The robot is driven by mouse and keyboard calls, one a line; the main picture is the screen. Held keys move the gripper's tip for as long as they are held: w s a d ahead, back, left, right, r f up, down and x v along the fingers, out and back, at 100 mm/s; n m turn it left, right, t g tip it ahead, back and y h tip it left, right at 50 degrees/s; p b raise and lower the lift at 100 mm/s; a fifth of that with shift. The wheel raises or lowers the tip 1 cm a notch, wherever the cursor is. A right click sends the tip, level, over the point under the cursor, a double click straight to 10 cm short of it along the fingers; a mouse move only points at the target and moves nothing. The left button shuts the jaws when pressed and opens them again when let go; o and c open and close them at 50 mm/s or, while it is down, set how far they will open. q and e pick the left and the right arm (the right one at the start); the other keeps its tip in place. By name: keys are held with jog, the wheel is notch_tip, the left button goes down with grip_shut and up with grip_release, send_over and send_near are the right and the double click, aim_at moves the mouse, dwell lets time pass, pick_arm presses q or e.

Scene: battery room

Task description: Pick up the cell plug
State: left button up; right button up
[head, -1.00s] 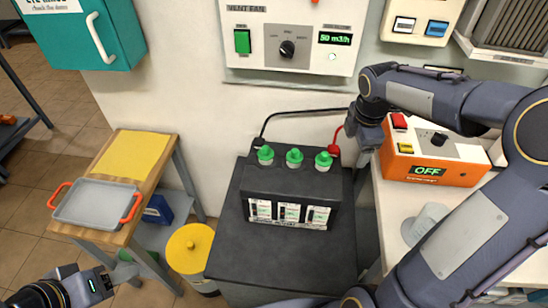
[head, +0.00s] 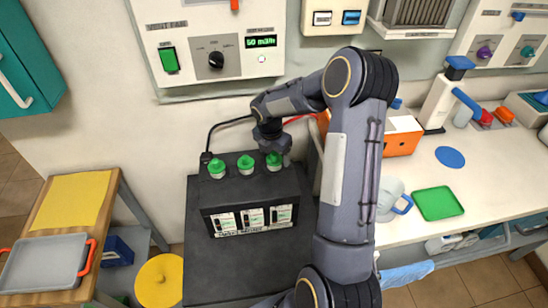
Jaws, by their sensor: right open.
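A black battery (head: 250,190) stands on a dark grey stand (head: 255,265). Three green cell plugs sit in a row on its top: a left one (head: 216,168), a middle one (head: 245,164) and a right one (head: 273,161). My right gripper (head: 274,149) is open and points down just above and behind the right plug, close to it. I cannot tell whether its fingers touch the plug or are around it. The gripper's tips are dark and small in this view. My left gripper is not in view.
A black cable (head: 222,124) and a red cable run behind the battery, near my right gripper. A grey tray (head: 42,264) is on the wooden table at left, a yellow-lidded bin (head: 159,281) beside it. An orange device (head: 402,136) and a green mat (head: 437,203) are on the right bench.

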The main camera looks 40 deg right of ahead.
jog(key=c, duration=1)
